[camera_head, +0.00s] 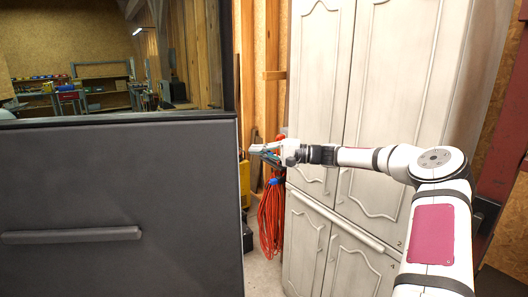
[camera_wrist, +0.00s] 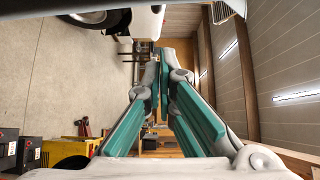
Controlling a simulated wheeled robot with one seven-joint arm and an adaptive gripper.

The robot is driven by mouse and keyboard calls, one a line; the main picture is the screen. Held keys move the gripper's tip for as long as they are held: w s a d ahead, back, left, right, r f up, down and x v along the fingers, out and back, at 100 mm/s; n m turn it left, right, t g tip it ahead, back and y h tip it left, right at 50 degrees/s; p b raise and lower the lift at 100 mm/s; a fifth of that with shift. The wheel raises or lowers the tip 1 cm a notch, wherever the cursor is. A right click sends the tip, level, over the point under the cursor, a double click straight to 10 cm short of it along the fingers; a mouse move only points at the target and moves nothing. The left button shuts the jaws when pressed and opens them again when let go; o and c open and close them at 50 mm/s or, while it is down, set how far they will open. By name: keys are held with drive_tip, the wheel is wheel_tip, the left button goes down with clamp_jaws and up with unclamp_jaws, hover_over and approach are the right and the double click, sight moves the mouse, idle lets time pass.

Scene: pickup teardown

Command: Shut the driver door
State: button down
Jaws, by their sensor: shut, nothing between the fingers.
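The driver door (camera_head: 110,195) is a large dark grey panel filling the left of the head view, with a long raised bar across it and a window above. Its free edge stands upright near the middle of the picture. My gripper (camera_head: 258,149) appears just right of that edge, pointing left toward it. I cannot tell whether it touches the door. In the wrist view my gripper (camera_wrist: 160,72) has its teal-padded fingers drawn together at the tips, with nothing between them. The door is not clearly identifiable in the wrist view. The door opening is hidden.
A tall pale cabinet (camera_head: 315,80) stands behind my arm. Orange cable (camera_head: 271,215) hangs beside it. The wrist view shows a wheel (camera_wrist: 88,18) at top left, yellow equipment (camera_wrist: 68,150) at lower left, and open concrete floor (camera_wrist: 60,80).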

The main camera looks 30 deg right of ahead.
drive_tip(key=shift+w+a+p, duration=0.1)
drive_tip(key=shift+a+p, duration=0.9)
drive_tip(key=shift+a, duration=1.8)
